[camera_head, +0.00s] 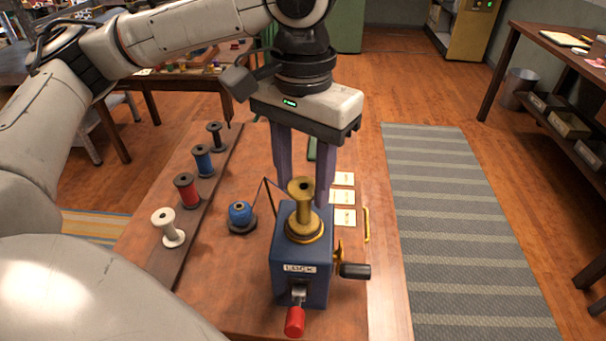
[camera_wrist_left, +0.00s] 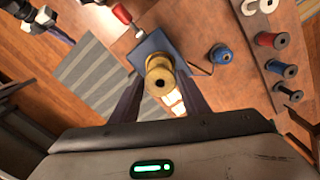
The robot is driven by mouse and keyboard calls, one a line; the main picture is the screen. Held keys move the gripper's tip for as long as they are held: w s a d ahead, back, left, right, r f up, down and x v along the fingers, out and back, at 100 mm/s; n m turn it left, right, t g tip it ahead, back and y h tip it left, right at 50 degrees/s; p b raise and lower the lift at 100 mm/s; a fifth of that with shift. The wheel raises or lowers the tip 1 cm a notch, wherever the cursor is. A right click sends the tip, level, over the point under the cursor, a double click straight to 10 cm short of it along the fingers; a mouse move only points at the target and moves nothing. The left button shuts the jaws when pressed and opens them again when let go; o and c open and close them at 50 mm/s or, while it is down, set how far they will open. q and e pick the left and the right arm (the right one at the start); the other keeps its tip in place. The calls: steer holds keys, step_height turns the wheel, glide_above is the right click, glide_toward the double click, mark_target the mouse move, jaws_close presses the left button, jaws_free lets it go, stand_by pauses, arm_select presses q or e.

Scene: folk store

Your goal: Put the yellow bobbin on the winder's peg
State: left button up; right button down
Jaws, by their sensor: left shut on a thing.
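The yellow bobbin (camera_head: 302,203) stands upright over the top of the blue winder (camera_head: 300,266), above a yellow round base there. Whether it touches that base is hard to tell. The peg is hidden by the bobbin. My left gripper (camera_head: 300,196) comes from above and behind, with its purple fingers on either side of the bobbin, shut on it. In the left wrist view the bobbin (camera_wrist_left: 160,82) sits between the fingertips, with the blue winder (camera_wrist_left: 150,48) beneath it.
A rack on the left holds white (camera_head: 168,227), red (camera_head: 187,190), blue (camera_head: 203,160) and black (camera_head: 216,135) spools. A blue spool (camera_head: 241,216) with thread stands left of the winder. A crank handle (camera_head: 355,270) and red lever (camera_head: 294,321) stick out. Cards (camera_head: 344,217) lie at right.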

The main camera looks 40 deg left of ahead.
arm_select(q)
steer(key=o, duration=1)
step_height(320, 180, up, 10)
steer(key=shift+r+p, duration=0.2)
steer(key=shift+p, duration=0.45)
